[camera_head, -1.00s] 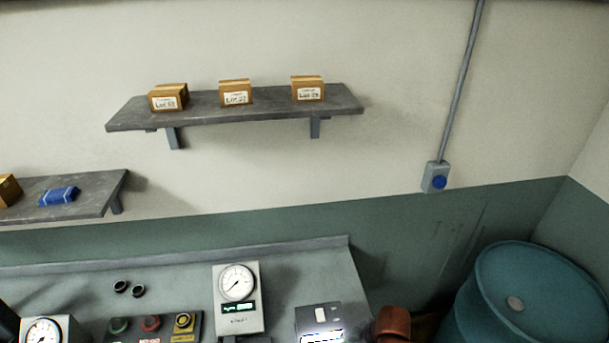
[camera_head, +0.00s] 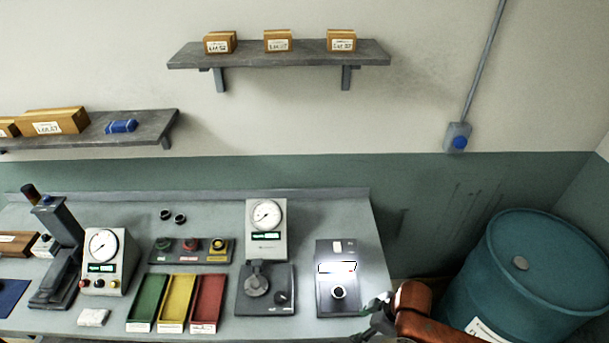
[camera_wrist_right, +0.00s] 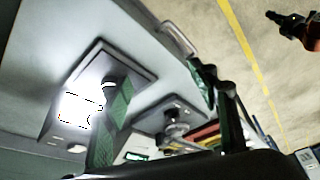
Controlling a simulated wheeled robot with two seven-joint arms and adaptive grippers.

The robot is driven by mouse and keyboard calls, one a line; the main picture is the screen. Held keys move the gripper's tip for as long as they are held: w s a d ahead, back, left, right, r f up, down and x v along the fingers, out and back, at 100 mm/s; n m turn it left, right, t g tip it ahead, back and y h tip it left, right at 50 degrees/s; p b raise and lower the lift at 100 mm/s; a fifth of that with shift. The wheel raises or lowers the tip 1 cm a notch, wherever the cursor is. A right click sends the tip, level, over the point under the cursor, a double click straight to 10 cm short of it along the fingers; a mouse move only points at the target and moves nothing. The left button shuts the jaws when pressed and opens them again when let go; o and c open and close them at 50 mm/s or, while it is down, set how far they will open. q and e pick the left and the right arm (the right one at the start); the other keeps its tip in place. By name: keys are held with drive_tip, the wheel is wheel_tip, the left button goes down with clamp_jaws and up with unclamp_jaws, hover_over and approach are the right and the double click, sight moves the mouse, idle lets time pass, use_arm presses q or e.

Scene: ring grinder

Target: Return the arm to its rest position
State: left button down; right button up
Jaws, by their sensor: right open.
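My right gripper (camera_head: 378,318) is at the right front corner of the workbench, beside the grey device with a bright lit panel (camera_head: 338,268). My orange-red right arm (camera_head: 414,310) comes in from the bottom right. In the right wrist view the right gripper (camera_wrist_right: 165,115) has its fingers spread, with nothing held between them. The lit device (camera_wrist_right: 80,105) shows behind one finger. A dark and red arm end (camera_wrist_right: 290,25) is at the upper right of the wrist view, probably my left one; its jaws are unclear. The left arm is absent from the head view.
The workbench (camera_head: 220,190) holds a gauge unit (camera_head: 266,222), a clamp-like fixture (camera_head: 264,288), green, yellow and red trays (camera_head: 178,303), a second gauge (camera_head: 104,255) and two dark rings (camera_head: 172,216). A teal drum (camera_head: 540,268) stands right of the bench. Shelves (camera_head: 280,55) are above.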

drive_tip(key=s+d+f+m+t+h, duration=0.1)
drive_tip(key=s+d+f+m+h, duration=0.1)
drive_tip(key=s+d+f+m, duration=0.4)
drive_tip(key=s+d+f+m+t+h, duration=0.1)
drive_tip(key=s+d+m+h, duration=0.2)
drive_tip(key=s+d+m, duration=0.65)
drive_tip(key=s+d+f+n+g+b, duration=0.15)
drive_tip(key=f+b, duration=0.25)
drive_tip(key=f, duration=1.5)
drive_tip(key=s+f+n+b, duration=0.2)
drive_tip(key=f+b, duration=0.1)
drive_tip(key=f, duration=1.6)
use_arm(q)
wheel_tip(320, 180, down, 13)
drive_tip(key=s+b, duration=0.1)
drive_tip(key=b, duration=0.5)
drive_tip(key=shift+s, duration=0.3)
use_arm(e)
drive_tip(key=s+f+g, duration=0.1)
drive_tip(key=s+f, duration=1.8)
drive_tip(key=f, duration=0.4)
drive_tip(key=shift+n+y, duration=0.3)
drive_tip(key=shift+y, duration=0.1)
